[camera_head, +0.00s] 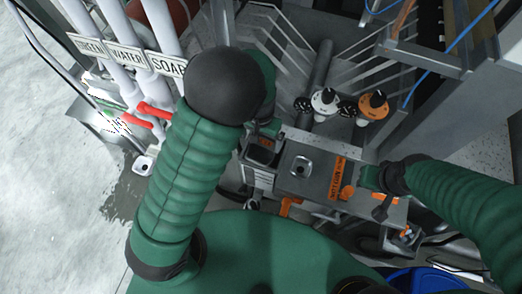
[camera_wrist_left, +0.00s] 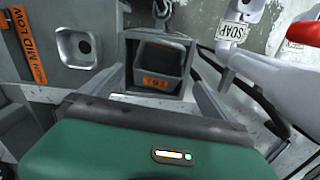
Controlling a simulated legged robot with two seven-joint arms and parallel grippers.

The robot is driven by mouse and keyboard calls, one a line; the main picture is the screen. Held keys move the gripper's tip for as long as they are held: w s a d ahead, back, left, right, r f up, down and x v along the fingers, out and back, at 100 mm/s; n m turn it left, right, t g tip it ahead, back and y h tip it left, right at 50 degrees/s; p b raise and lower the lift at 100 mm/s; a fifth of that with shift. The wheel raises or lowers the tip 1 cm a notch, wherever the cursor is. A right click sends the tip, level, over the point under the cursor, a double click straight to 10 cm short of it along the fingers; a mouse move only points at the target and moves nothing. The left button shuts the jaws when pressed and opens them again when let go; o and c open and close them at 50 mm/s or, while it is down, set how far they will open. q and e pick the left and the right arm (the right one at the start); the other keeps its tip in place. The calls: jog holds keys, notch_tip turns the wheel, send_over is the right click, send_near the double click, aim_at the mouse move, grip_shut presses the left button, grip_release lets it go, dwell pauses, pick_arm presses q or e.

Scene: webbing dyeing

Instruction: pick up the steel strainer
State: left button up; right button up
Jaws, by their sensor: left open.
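A small square steel box (camera_wrist_left: 176,88) with a dark inside and an orange label shows in the left wrist view, between my left fingers. It looks like the steel strainer, but I cannot make out any mesh. In the head view the box (camera_head: 262,150) sits at the left end of the metal counter. My left gripper (camera_wrist_left: 155,76) is open, one finger on each side of the box, with nothing visibly held. In the head view my left gripper (camera_head: 264,128) is mostly hidden behind my arm. My right gripper (camera_head: 370,180) is over the counter's right part; its jaws are unclear.
The metal counter (camera_head: 290,184) has a square recess (camera_head: 301,166) and orange labels. White pipes (camera_head: 128,58) with red handles (camera_head: 155,110) and a SOAP sign (camera_head: 168,66) stand at left. White and orange valves (camera_head: 372,104) stand behind. The wet floor (camera_head: 60,190) at left is open.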

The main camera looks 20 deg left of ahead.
aim_at(263, 146)
pick_arm(q)
jog(key=shift+w+d+f+p, duration=0.1)
jog(key=shift+w+f+p, duration=0.4)
jog(key=shift+f, duration=0.55)
jog(key=f, duration=0.1)
jog(key=f+p, duration=0.1)
jog(key=f, duration=0.1)
jog(key=shift+d+f, duration=0.25)
jog(key=shift+f, duration=0.1)
jog(key=shift+s+f, duration=0.1)
jog(key=shift+f, duration=0.1)
jog(key=shift+a, duration=0.1)
pick_arm(e)
jog(key=shift+w+d+r, duration=0.15)
jog(key=shift+d+r, duration=0.05)
jog(key=shift+r, duration=0.35)
jog(key=shift+w+d+r, duration=0.15)
jog(key=shift+r, duration=0.4)
pick_arm(q)
jog(key=shift+a+f, duration=0.15)
jog(key=c, duration=1.8)
jog(key=shift+c, duration=0.2)
pick_arm(e)
jog(key=shift+w, duration=0.15)
pick_arm(q)
jog(key=shift+r, duration=0.2)
pick_arm(e)
jog(key=shift+f, duration=0.1)
